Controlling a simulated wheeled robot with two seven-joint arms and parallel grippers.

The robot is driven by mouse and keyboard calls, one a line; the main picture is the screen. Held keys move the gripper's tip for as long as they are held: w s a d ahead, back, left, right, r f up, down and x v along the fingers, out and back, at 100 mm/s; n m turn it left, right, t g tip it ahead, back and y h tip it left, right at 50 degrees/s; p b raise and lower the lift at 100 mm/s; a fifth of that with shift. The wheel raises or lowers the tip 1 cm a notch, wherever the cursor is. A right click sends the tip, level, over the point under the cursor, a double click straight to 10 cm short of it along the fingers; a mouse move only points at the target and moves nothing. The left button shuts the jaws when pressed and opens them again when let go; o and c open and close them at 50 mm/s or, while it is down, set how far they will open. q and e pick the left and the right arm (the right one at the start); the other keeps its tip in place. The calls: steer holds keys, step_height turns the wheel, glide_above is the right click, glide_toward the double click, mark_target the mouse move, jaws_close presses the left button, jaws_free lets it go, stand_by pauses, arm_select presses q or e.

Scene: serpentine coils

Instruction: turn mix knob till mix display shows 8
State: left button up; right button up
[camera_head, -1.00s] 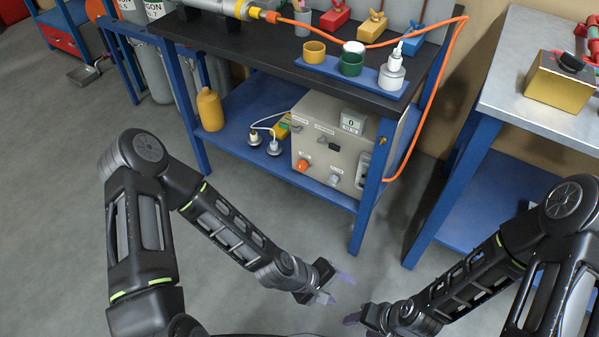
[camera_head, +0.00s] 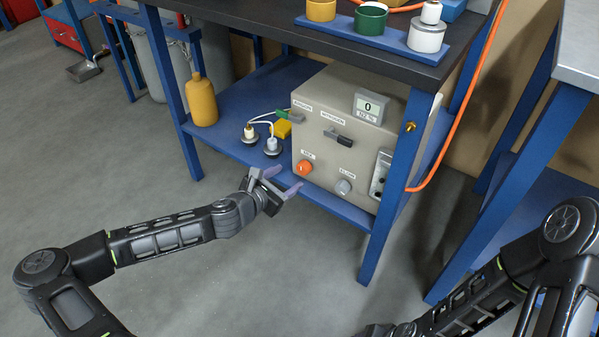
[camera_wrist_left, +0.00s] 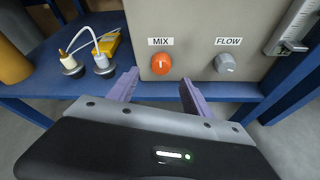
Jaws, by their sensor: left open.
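The orange mix knob (camera_head: 305,167) is on the front of a beige box (camera_head: 330,122) on the blue lower shelf. It also shows in the left wrist view (camera_wrist_left: 161,64) under a MIX label. A small grey display (camera_head: 370,106) on top of the box reads 0, with "N2 %" below it. My left gripper (camera_head: 285,182) is open and empty, just in front of and below the mix knob, not touching it. In the left wrist view its two purple fingers (camera_wrist_left: 158,90) are spread, with the knob beyond and between them.
The grey flow knob (camera_head: 343,187) is right of the mix knob. A blue table leg (camera_head: 397,190) stands before the box's right side. The floor in front is clear.

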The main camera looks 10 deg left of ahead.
mark_target(301, 170)
arm_select(q)
steer(key=shift+w, duration=0.1)
steer(key=b+x, duration=0.2)
steer(key=x, duration=0.4)
steer(key=shift+d+f+b, duration=0.15)
steer(key=shift+f+b, duration=0.1)
steer(key=shift+b, duration=0.15)
steer(key=shift+x, duration=0.75)
steer(key=shift+r, duration=0.2)
steer(key=shift+c, duration=0.5)
jaws_close()
